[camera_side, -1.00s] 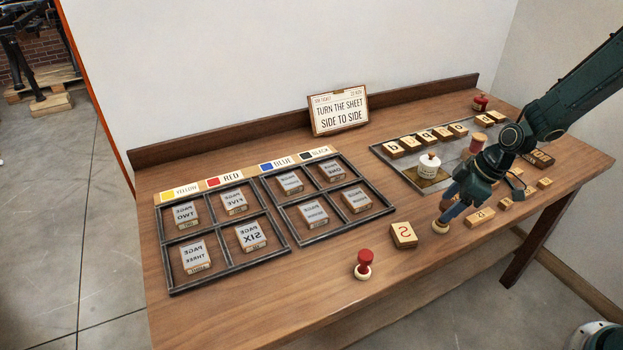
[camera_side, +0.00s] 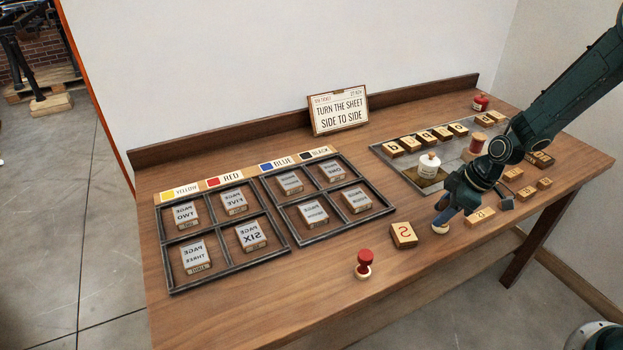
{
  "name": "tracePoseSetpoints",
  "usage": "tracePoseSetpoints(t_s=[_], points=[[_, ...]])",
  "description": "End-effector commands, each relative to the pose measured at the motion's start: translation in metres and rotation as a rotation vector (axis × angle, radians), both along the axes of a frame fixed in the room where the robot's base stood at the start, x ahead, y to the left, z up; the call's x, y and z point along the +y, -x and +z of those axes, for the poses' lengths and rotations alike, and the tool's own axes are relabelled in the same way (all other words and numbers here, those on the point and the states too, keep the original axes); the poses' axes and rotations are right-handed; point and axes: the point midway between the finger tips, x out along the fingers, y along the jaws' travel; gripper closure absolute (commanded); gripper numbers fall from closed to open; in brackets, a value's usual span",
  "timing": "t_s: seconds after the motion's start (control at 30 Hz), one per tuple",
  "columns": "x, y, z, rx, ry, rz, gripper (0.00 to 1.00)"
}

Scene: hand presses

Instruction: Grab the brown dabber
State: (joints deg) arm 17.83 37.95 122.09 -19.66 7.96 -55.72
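The dabber (camera_side: 440,228) stands upright near the front edge of the table, right of the block with the red mark. Only its pale round base shows clearly; its handle is hidden behind my gripper. My gripper (camera_side: 447,208) is down over the dabber, with its blue-grey fingers at the handle just above the base. The fingers overlap the dabber, so I cannot tell whether they are shut on it or still apart.
A red dabber (camera_side: 364,264) stands at the front, left of a wooden block (camera_side: 403,235). A white jar (camera_side: 428,166) is close behind my gripper. Several letter blocks lie right of it. Black-framed trays (camera_side: 288,243) fill the left; bare wood lies in front.

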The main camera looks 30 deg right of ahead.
Motion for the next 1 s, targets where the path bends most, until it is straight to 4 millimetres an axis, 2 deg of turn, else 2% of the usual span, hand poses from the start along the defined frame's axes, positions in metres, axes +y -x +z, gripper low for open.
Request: tracePoseSetpoints(t_s=[0.03,0.13,0.17,0.47,0.67,0.87,1.0], points=[[0.000,0.000,0.000,0.000,0.000,0.000,0.69],[0.000,0.000,0.000,0.000,0.000,0.000,0.89],[0.000,0.000,0.000,0.000,0.000,0.000,0.90],[0.000,0.000,0.001,-0.001,0.000,0.000,0.90],[0.000,-0.001,0.009,-0.004,0.001,0.000,0.90],[0.000,-0.001,0.028,-0.004,0.001,0.001,0.90],[0.000,-0.001,0.049,-0.007,0.001,0.000,0.90]])
